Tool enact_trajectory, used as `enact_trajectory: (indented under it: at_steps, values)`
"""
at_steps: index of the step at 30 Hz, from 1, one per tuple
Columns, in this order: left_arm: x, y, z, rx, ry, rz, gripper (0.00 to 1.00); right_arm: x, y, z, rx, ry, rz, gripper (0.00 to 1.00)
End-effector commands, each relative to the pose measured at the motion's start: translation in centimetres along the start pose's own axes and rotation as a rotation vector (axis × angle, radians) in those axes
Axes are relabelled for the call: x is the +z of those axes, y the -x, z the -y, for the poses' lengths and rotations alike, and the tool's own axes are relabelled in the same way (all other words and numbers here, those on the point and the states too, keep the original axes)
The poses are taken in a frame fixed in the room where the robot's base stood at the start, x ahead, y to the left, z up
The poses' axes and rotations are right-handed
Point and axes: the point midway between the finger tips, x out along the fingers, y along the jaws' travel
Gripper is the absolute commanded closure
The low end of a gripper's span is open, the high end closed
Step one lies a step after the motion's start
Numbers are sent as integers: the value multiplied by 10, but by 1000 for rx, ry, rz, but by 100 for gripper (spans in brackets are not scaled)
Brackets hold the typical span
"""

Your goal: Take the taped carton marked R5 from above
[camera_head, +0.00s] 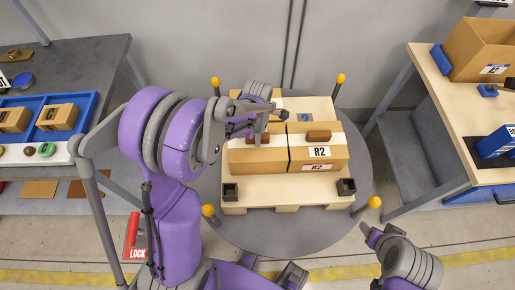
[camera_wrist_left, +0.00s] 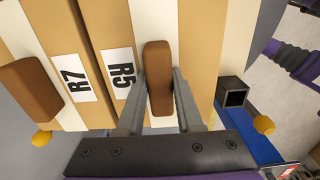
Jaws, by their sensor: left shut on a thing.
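The carton marked R5 (camera_wrist_left: 203,45) is tan with a pale tape strip, a brown raised grip block (camera_wrist_left: 158,75) and a white label (camera_wrist_left: 122,72), upside down in the left wrist view. In the head view it appears to be the front-left carton (camera_head: 258,160), its label hidden by my gripper. My left gripper (camera_head: 262,130) comes from above; in the left wrist view its fingers (camera_wrist_left: 160,100) close on both sides of the block. I cannot tell whether the carton is lifted. My right gripper (camera_head: 370,232) is low at the right, its jaws unclear.

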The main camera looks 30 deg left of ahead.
Motion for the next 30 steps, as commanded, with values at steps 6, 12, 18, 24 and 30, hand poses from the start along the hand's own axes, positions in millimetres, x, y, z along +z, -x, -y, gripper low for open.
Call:
enact_trajectory:
  at_steps: [6, 12, 18, 24, 30]
  values:
    - [0, 0, 0, 1, 0, 0, 100, 0, 0, 0, 0, 0, 0, 36]
    - [0, 1, 0, 1, 0, 0, 100, 0, 0, 0, 0, 0, 0, 36]
    - [0, 4, 0, 0, 0, 0, 100, 0, 0, 0, 0, 0, 0, 36]
    - [0, 27, 0, 1, 1, 0, 100, -3, 3, 0, 0, 0, -2, 36]
    - [0, 73, 0, 1, 1, 0, 100, -7, 8, 0, 0, 0, -5, 36]
